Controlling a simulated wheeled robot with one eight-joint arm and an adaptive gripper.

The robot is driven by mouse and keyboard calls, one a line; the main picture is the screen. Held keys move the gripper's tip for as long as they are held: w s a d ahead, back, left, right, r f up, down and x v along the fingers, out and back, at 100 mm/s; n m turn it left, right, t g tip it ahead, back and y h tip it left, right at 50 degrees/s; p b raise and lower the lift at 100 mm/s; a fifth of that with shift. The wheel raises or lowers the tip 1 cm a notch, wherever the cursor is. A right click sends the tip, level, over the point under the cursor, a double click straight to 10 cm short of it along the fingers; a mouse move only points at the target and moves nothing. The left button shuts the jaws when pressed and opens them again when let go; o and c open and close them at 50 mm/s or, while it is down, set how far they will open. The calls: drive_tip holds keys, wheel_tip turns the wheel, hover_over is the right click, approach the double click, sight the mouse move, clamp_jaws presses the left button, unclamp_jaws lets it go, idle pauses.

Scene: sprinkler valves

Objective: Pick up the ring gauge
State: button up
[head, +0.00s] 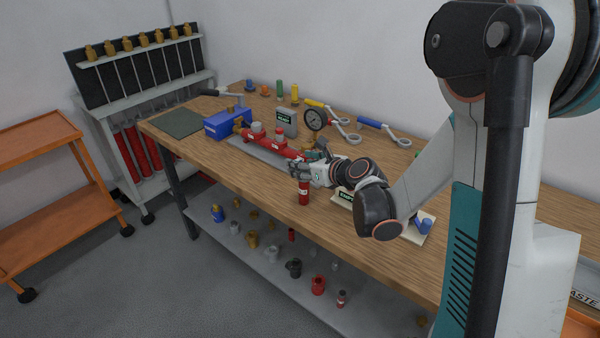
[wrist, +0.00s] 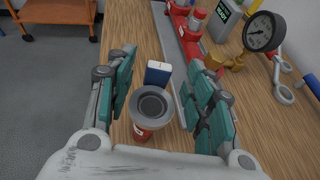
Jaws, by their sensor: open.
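A red cylindrical piece with a wide grey ring-shaped top (wrist: 152,103) and a dark round opening stands upright between my fingers in the wrist view. It may be the ring gauge; I cannot tell for certain. In the head view its red body (head: 303,193) shows near the bench's front edge, with its top hidden by my gripper (head: 303,172). My gripper (wrist: 161,65) is open, with a teal-padded finger on either side of the piece. Gaps show between the piece and both fingers in the wrist view.
A small blue and white block (wrist: 158,73) stands just beyond the piece. A red valve manifold (head: 272,144), a dial gauge (head: 316,120) and a blue vise (head: 227,123) are on the wooden bench (head: 180,143). Wrenches (head: 384,131) lie behind. A lower shelf (head: 262,262) holds several fittings.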

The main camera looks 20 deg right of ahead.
drive_tip(key=x, duration=0.3)
drive_tip(key=shift+f+b, duration=0.15)
drive_tip(key=shift+b, duration=0.25)
drive_tip(key=shift+s, duration=0.1)
clamp_jaws()
wheel_tip(320, 180, up, 20)
drive_tip(key=p, duration=0.7)
